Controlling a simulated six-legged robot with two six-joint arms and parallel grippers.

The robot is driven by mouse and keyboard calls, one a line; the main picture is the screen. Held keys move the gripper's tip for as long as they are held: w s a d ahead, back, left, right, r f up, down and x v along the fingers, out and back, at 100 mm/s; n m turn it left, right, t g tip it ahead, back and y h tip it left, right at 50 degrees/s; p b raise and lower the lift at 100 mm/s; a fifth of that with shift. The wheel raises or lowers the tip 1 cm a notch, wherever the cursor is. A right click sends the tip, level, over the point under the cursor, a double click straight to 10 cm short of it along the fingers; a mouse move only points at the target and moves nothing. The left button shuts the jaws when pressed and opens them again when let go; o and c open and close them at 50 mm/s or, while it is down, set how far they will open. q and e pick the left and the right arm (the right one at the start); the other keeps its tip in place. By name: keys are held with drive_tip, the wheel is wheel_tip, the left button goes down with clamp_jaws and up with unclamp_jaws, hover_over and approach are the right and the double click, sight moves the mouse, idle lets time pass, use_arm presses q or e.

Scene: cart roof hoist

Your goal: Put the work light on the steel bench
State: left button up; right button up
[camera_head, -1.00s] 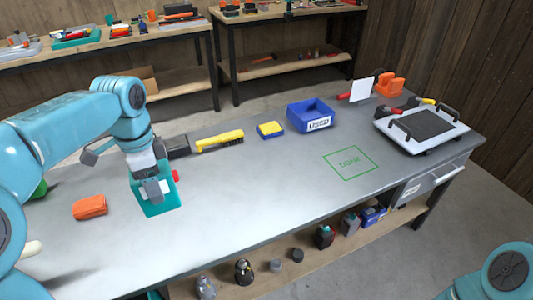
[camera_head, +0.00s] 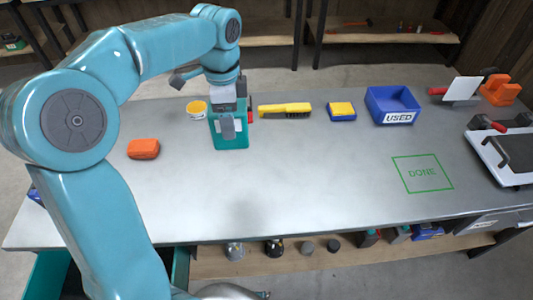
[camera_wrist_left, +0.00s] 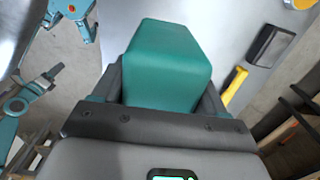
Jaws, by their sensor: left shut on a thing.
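My left gripper (camera_head: 228,122) is shut on a teal boxy thing, seemingly the work light (camera_head: 231,141), with a red part at its right side. The gripper hides part of its front. In the left wrist view the teal body (camera_wrist_left: 165,62) sits between the two fingers. It is over the back left half of the steel bench (camera_head: 290,170); I cannot tell whether its bottom touches the top. My right gripper is not in view.
An orange case (camera_head: 143,149) lies left of the held thing, and a yellow tin (camera_head: 196,109) stands behind it. A yellow brush (camera_head: 285,109), a sponge (camera_head: 342,111) and a blue USED bin (camera_head: 393,105) are rightward. The green DONE square (camera_head: 422,173) and front middle are clear.

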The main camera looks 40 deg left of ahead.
use_arm(q)
wheel_tip(320, 180, down, 19)
drive_tip(key=shift+s+r+b, duration=0.1)
drive_tip(key=shift+b, duration=0.65)
drive_tip(key=shift+f, duration=0.5)
drive_tip(key=o, duration=1.2)
drive_tip(key=shift+f, duration=0.15)
drive_tip(key=shift+o, duration=0.2)
